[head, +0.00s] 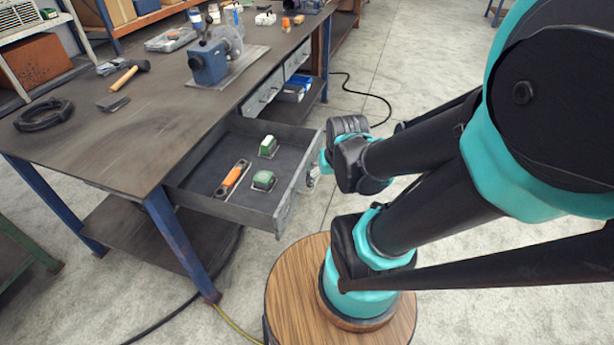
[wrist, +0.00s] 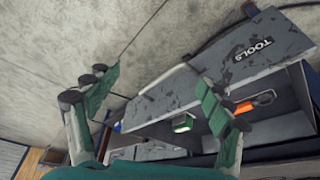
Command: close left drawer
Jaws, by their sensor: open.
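The left drawer (head: 286,208) is pulled out from under the workbench (head: 135,150). Inside lie an orange-handled tool (head: 232,179) and two green-and-white items (head: 268,146) (head: 263,181). My gripper (wrist: 155,95) is open, with its two green-padded fingers apart in the wrist view. In the head view it is at the drawer's front, largely hidden by my arm. In the wrist view the drawer's front panel (wrist: 225,65), marked TOOLS, runs between and behind the fingers. The right finger overlaps the drawer; the left is over the floor. Contact cannot be told.
A second drawer front (head: 262,97) is flush along the same bench side. A blue vise (head: 210,65), a hammer (head: 129,72) and a black ring-shaped item (head: 43,115) are on the bench top. Blue bench legs (head: 180,240) stand below.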

